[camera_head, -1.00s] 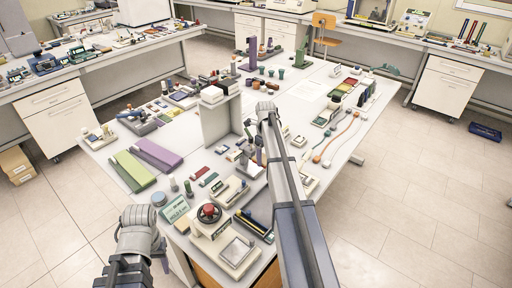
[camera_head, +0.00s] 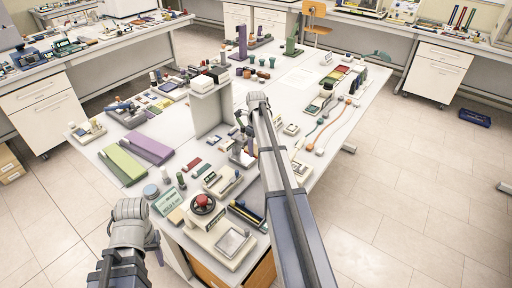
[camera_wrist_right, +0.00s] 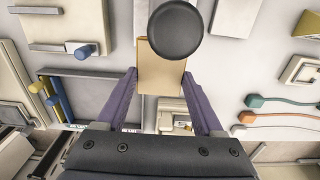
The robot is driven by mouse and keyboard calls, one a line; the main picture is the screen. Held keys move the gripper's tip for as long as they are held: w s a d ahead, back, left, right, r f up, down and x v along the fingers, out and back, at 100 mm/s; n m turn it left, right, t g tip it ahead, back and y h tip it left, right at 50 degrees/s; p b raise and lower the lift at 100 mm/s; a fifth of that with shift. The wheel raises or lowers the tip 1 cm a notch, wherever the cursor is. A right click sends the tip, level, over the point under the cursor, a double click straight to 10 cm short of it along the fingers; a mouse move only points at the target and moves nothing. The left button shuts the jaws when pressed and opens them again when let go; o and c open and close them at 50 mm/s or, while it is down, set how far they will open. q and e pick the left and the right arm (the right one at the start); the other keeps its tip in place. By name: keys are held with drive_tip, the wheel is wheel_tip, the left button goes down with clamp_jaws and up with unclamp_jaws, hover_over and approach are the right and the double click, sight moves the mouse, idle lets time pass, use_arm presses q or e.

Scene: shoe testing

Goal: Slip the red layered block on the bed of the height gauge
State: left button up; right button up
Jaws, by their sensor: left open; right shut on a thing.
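My right gripper (camera_wrist_right: 160,76) has purple fingers closed on the sides of a block (camera_wrist_right: 161,62) that shows a plain tan face in the right wrist view; I cannot tell if it has red layers. A round black disc (camera_wrist_right: 175,28) overlaps the block's upper end in that view. In the head view, my right arm reaches over the table and its wrist (camera_head: 257,102) hides the jaws and block. A small upright instrument (camera_head: 239,146) stands just left of that arm; I cannot tell if it is the height gauge. My left gripper (camera_head: 154,240) is low at the left, open, partly hidden by its wrist.
A small red bar (camera_head: 194,164) lies on the table (camera_head: 230,90). A white upright panel (camera_head: 213,112), a purple slab (camera_head: 147,147), a green slab (camera_head: 123,165) and a device with a red knob (camera_head: 203,201) stand left of my right arm. Cables (camera_head: 325,130) lie right of it.

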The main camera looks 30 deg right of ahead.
sight(256, 150)
drive_tip(key=shift+f+b, duration=2.15)
drive_tip(key=shift+f, duration=0.25)
drive_tip(key=shift+w+a+r, duration=0.1)
drive_tip(key=shift+w+a, duration=0.2)
drive_tip(key=shift+w, duration=0.45)
drive_tip(key=shift+f+b, duration=0.3)
drive_tip(key=shift+f, duration=0.05)
drive_tip(key=o, duration=1.4)
drive_tip(key=shift+r, duration=0.2)
wheel_tip(256, 150, up, 8)
drive_tip(key=p, duration=0.8)
drive_tip(key=shift+f, duration=0.2)
